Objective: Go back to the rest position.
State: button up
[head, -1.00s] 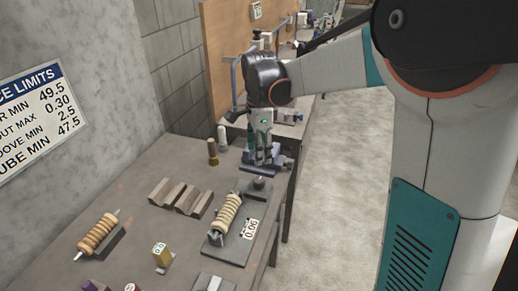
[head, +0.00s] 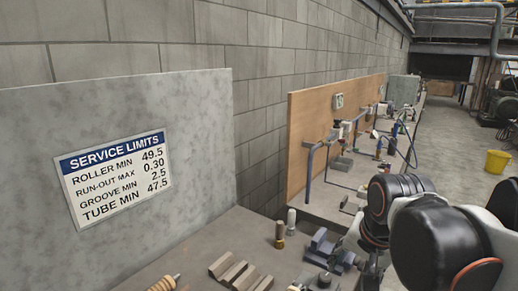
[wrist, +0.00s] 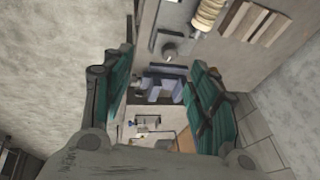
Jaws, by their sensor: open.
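My gripper (wrist: 160,88) is open in the wrist view, with its two green-padded fingers wide apart and nothing between them touching. Below and beyond the fingers a blue-grey vise (wrist: 168,84) shows on the bench. In the head view my arm bends at the lower right, and the gripper itself is hidden or cut off there. The vise (head: 325,245) stands on the bench just left of my arm.
The grey bench (head: 205,240) carries V-blocks (head: 240,272), a ringed roller (head: 163,284), a brown bottle (head: 280,235) and a white bottle (head: 291,221). A service limits sign (head: 115,175) hangs behind. Clear floor and a yellow bucket (head: 497,161) lie right.

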jog(key=s+f+n+t, duration=0.2)
jog(key=s+n, duration=0.5)
jog(key=s, duration=0.1)
jog(key=shift+s+f+t, duration=0.15)
jog(key=shift+s+t, duration=0.05)
jog(key=shift+t, duration=0.2)
jog(key=shift+o, duration=0.5)
dwell(1.2)
